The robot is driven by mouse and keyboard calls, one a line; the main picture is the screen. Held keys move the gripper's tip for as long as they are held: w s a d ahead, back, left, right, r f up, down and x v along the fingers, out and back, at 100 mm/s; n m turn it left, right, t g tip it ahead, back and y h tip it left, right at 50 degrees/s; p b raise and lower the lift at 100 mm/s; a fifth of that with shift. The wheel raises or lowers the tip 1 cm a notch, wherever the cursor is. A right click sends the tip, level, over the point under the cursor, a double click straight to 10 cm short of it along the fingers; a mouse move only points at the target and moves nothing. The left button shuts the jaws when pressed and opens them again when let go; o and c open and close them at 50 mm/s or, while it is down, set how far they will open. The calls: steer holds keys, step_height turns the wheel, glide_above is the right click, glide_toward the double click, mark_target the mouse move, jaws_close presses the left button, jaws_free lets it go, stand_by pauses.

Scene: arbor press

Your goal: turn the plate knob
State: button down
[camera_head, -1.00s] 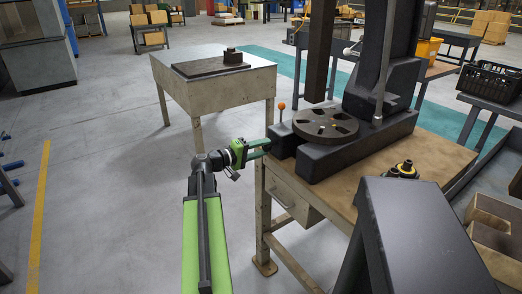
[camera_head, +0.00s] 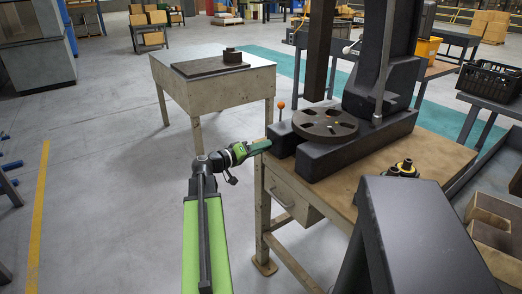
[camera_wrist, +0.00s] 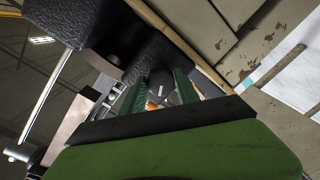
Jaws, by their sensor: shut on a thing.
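The plate knob (camera_wrist: 161,80) is a dark shape between my gripper's two green fingers in the wrist view, partly hidden by them. In the head view it is hidden at the left end of the press base. My gripper (camera_head: 264,146) reaches that end from the left, with its fingers rolled so they nearly overlap in this view. My gripper (camera_wrist: 163,85) is shut on the knob. The round slotted plate (camera_head: 325,129) lies flat on top of the dark press base (camera_head: 345,160). A small orange patch (camera_wrist: 152,106) shows between the fingers; I cannot tell what it is.
An orange-tipped lever (camera_head: 281,105) stands just above my gripper on the base. The ram (camera_head: 318,50) hangs over the plate. The press stands on a wooden-topped bench (camera_head: 435,158). A second table (camera_head: 215,80) is behind left.

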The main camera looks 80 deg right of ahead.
steer(key=c, duration=0.9)
jaws_free()
steer(key=p+v, duration=0.1)
steer(key=v, duration=1.6)
steer(key=shift+a, duration=0.15)
steer(key=shift+r, duration=0.1)
